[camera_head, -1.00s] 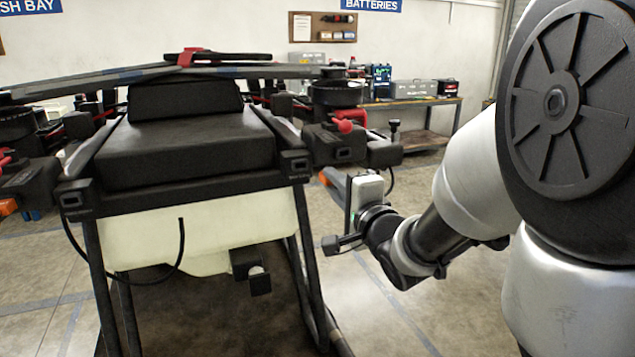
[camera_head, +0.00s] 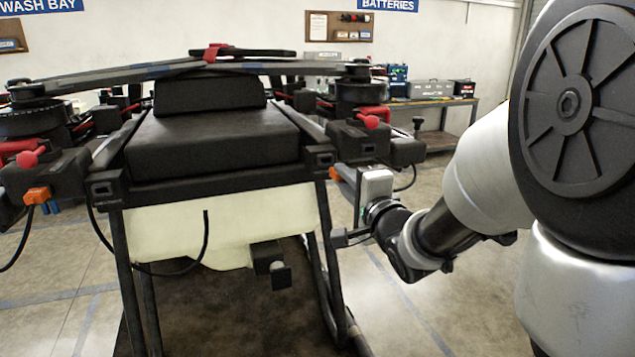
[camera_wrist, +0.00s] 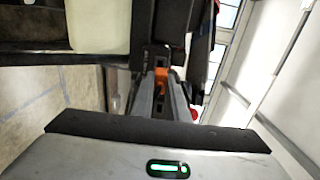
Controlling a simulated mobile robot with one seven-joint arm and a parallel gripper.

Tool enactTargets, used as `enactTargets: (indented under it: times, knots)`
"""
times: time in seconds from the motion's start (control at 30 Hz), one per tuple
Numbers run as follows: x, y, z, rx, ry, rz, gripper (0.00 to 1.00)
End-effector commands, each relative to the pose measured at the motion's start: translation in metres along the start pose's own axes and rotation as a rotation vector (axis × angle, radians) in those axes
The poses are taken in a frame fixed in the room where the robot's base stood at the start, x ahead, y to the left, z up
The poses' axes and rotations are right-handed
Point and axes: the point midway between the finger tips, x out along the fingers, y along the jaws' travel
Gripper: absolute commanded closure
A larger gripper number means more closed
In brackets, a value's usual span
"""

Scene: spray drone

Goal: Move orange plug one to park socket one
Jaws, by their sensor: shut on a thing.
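An orange plug (camera_wrist: 162,75) sits between the two grey fingers of my gripper (camera_wrist: 164,92) in the wrist view. My gripper (camera_head: 345,182) is shut on it. In the head view only a small orange piece (camera_head: 337,174) shows beside the fingers, just below the drone's right front arm block. A second orange plug (camera_head: 38,196), with a black cable, is on the drone's left front block. I cannot pick out park socket one for sure, and the held plug's tip is hidden.
The spray drone (camera_head: 212,140) fills the middle, with a pale tank (camera_head: 180,238) and dark legs. A black cable (camera_head: 205,240) hangs in front of the tank. A bench (camera_head: 462,110) with batteries stands behind at right. The floor at right is clear.

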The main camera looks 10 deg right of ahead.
Motion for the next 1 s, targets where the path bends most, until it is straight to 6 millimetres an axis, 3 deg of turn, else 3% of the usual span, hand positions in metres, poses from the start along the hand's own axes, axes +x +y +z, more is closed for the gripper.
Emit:
enactTargets:
  times: [0.4, 1.0]
  knots:
    - [0.033, 0.001, 0.000, -0.001, 0.000, 0.001, 1.00]
    - [0.037, 0.000, 0.000, 0.000, 0.000, 0.001, 1.00]
